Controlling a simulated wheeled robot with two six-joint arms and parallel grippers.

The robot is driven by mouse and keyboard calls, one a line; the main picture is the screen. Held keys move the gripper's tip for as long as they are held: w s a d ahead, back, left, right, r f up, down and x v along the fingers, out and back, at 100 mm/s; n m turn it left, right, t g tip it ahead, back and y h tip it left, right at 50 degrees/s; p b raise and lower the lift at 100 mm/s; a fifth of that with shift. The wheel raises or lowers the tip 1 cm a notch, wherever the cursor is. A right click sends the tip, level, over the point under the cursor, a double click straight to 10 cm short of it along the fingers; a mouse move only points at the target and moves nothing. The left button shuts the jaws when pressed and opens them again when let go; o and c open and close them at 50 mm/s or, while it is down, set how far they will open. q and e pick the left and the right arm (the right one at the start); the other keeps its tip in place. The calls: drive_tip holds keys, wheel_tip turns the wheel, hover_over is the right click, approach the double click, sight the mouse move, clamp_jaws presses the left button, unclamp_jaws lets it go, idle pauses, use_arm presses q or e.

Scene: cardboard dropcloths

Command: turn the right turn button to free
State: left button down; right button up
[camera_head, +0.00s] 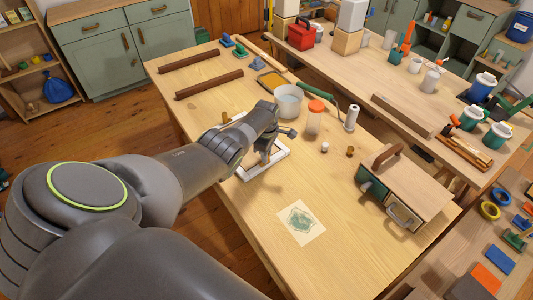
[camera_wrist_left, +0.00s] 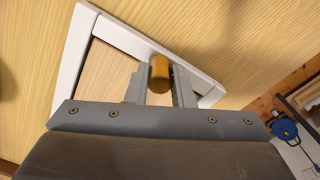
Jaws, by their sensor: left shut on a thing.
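A white rectangular frame (camera_head: 281,161) lies on the wooden workbench (camera_head: 325,190), below my left gripper (camera_head: 265,158). In the left wrist view the white frame (camera_wrist_left: 70,68) surrounds a pale wood panel. A brown-orange, rounded turn button (camera_wrist_left: 160,74) stands at the frame's edge between the two grey fingers of my left gripper (camera_wrist_left: 160,88). The gripper is shut on this button. In the head view the gripper hides the button. Which way the button's lower part points is hidden. My right gripper is not in view.
Behind the frame stand a white pot (camera_head: 288,100) and a clear jar with an orange lid (camera_head: 315,118). A wooden box with a handle (camera_head: 405,182) stands to the right. A printed sheet (camera_head: 301,222) lies in front on otherwise clear bench.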

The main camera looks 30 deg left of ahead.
use_arm(q)
drive_tip(key=c, duration=1.3)
unclamp_jaws()
drive_tip(key=shift+o, duration=0.2)
drive_tip(key=shift+r, duration=0.1)
drive_tip(key=shift+r+p, duration=0.35)
drive_tip(key=shift+r, duration=0.2)
wheel_tip(320, 180, up, 5)
drive_tip(key=shift+p, duration=0.8)
wheel_tip(320, 180, up, 11)
drive_tip(key=b, duration=0.1)
drive_tip(key=shift+s, duration=0.1)
